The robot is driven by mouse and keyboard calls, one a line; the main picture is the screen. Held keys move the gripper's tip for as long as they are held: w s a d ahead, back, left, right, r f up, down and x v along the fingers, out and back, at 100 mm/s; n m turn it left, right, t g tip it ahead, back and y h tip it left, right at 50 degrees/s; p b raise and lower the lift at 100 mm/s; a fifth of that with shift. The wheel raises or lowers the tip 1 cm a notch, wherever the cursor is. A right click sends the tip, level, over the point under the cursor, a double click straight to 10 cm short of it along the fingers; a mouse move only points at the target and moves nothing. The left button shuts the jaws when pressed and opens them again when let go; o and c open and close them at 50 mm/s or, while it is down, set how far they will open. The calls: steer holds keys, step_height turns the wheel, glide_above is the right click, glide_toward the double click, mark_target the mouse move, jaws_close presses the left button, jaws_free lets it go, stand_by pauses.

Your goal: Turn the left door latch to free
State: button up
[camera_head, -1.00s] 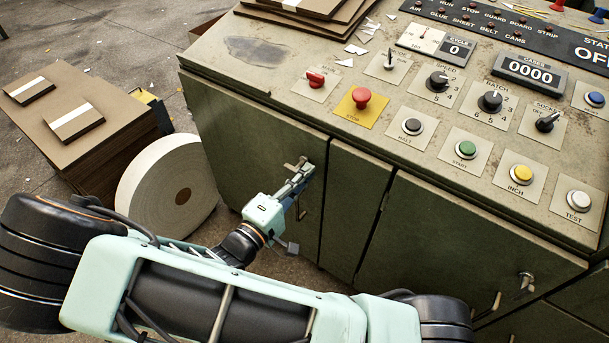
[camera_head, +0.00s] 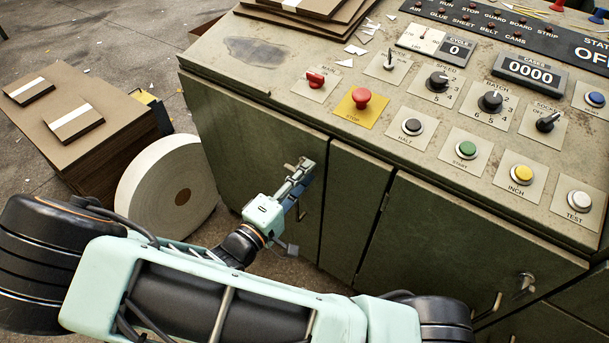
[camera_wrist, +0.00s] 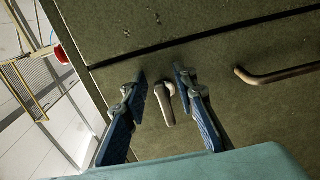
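The left door (camera_head: 240,125) is the dark green cabinet door below the control top, and it is shut. Its latch (camera_wrist: 166,102) is a small metal lever in the wrist view, hanging down from its pivot with a slight tilt. My gripper (camera_wrist: 161,76) is open, with one blue-padded finger on each side of the latch. A gap shows between the lever and each finger. In the head view my gripper (camera_head: 304,168) is at the upper right of the left door, and its fingers partly hide the latch.
A bar handle (camera_wrist: 277,74) sits beside the latch on the same door. A white paper roll (camera_head: 160,190) and a stack of board (camera_head: 95,155) stand left of the cabinet. The red stop button (camera_head: 361,97) is on the control top above. Another latch (camera_head: 526,282) is at the lower right.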

steer(key=v, duration=1.2)
